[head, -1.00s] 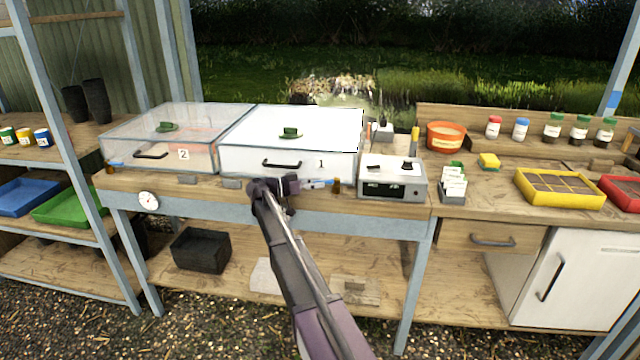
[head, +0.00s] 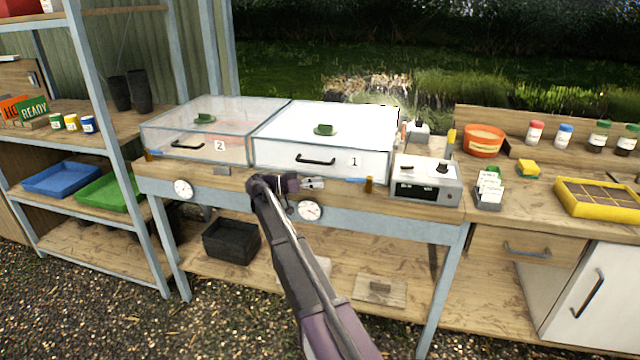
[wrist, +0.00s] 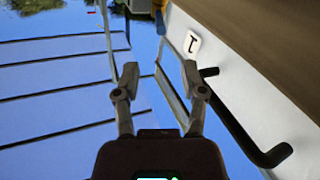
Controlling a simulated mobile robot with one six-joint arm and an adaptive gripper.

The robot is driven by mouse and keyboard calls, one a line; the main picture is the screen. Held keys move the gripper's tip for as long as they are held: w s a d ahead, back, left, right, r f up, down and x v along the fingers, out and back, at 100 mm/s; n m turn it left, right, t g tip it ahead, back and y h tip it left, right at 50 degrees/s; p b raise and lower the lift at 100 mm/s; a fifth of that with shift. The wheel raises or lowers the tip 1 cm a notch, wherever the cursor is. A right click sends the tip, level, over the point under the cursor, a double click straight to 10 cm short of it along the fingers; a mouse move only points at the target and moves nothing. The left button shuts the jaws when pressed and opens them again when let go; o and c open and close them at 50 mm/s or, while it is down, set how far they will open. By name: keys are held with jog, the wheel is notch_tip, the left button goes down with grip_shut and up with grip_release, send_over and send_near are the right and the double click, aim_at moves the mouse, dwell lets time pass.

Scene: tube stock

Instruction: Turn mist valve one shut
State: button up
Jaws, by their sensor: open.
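Mist valve one, as far as I can tell, is the small brown fitting with a blue lever (head: 357,181) at the front right of the clear box marked 1 (head: 290,156). Its lever lies roughly level, pointing left from the brown body (head: 368,185). My gripper (head: 318,184) is in front of that box, just left of the lever and apart from it. In the wrist view my gripper (wrist: 160,80) is open with nothing between the fingers. The box's black handle (wrist: 245,130) and number label (wrist: 192,42) are beside it.
A similar blue-levered fitting (head: 152,155) is at the left of box 2 (head: 165,148). A round gauge (head: 310,211) is on the bench front below my gripper. A grey control unit (head: 427,181) stands to the right of the valve.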

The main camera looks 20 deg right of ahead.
jog(key=shift+s+r, duration=0.1)
jog(key=shift+r, duration=0.05)
grip_shut()
jog(key=s+d+r+m+t+y+p, duration=0.1)
jog(key=s+r+m+t+y+p, duration=0.2)
jog(key=p, duration=0.8)
jog(key=s+d+r+m+t+y+p, duration=0.1)
jog(key=s+r+y+p, duration=0.3)
jog(key=r+p, duration=0.4)
jog(key=m+t+p, duration=0.1)
jog(key=p, duration=0.2)
jog(key=shift+s+r+m+t+p, duration=0.25)
jog(key=shift+s+m+t+p, duration=0.05)
jog(key=shift+m+t+p, duration=0.1)
